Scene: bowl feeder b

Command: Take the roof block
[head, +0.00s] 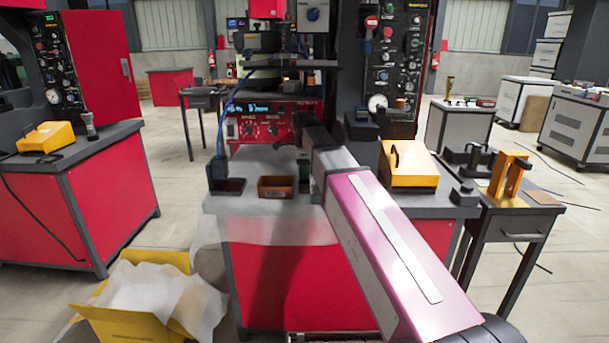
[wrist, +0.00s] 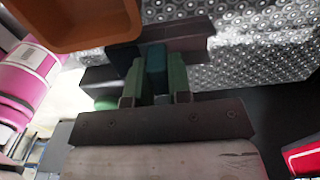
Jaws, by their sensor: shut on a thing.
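In the wrist view a small teal block (wrist: 156,68) sits between the two green fingers of my gripper (wrist: 158,82), which are shut on it. I take it to be the roof block, but its full shape is hidden by the fingers. A dark bar-like piece (wrist: 190,45) shows just beyond the fingertips; I cannot tell whether it touches the block. In the head view my gripper (head: 304,172) is over the red workbench, right beside the brown bin, and the block cannot be made out there.
The open brown bin (head: 277,188) also shows close by in the wrist view (wrist: 75,25). A dark tray (head: 228,187) stands left of it. A yellow case (head: 408,165) stands on the right of the bench. The red control panel (head: 270,125) rises behind.

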